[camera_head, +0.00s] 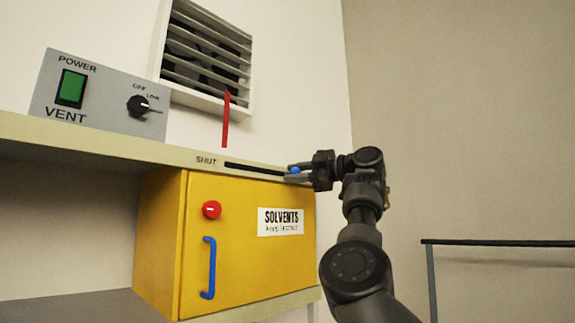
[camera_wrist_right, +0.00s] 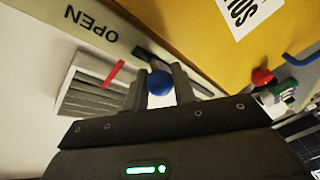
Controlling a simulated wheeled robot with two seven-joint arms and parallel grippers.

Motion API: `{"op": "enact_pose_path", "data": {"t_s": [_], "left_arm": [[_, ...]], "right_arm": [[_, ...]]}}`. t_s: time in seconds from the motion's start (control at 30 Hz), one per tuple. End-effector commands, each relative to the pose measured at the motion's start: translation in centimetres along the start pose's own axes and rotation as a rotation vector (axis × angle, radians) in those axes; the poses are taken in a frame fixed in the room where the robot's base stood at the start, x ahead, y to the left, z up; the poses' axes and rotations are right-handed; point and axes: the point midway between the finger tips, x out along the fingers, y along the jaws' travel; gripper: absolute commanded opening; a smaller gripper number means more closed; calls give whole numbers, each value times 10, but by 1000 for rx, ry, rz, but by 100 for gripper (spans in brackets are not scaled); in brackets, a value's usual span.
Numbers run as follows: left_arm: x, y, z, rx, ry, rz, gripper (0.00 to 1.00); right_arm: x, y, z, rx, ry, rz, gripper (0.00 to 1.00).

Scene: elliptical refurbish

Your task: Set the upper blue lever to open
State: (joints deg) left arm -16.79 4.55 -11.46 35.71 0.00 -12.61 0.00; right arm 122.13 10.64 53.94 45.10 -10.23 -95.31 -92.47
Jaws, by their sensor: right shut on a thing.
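The upper blue lever shows as a round blue knob (camera_head: 295,170) at the right part of a dark slot (camera_head: 252,168) in the shelf's front edge. The word SHUT stands at the slot's left end. In the right wrist view the word OPEN (camera_wrist_right: 92,25) is printed beyond the slot's other end. My right gripper (camera_head: 297,173) is shut on the blue knob (camera_wrist_right: 160,83), with one finger on each side of it. The gripper hides the slot's right end in the head view. My left gripper is not in view.
Below the shelf is a yellow solvents cabinet (camera_head: 245,255) with a red knob (camera_head: 211,210) and a blue handle (camera_head: 208,268). A vent control box (camera_head: 100,95) stands on the shelf. A red strip (camera_head: 226,120) hangs at the wall vent (camera_head: 205,60). A dark rail (camera_head: 500,243) is at right.

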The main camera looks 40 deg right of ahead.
Motion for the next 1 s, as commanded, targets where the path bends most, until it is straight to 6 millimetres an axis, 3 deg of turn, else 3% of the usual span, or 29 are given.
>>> {"op": "enact_pose_path", "data": {"t_s": [0.5, 0.53, 0.67, 1.0], "left_arm": [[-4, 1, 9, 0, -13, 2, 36], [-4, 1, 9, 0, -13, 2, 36], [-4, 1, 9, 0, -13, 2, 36], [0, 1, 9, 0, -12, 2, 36]], "right_arm": [[-12, 8, 10, 0, -7, 8, 0], [-12, 8, 10, 0, -7, 8, 29], [-12, 8, 10, 0, -7, 8, 46], [-14, 6, 11, 0, -5, 4, 46]]}}
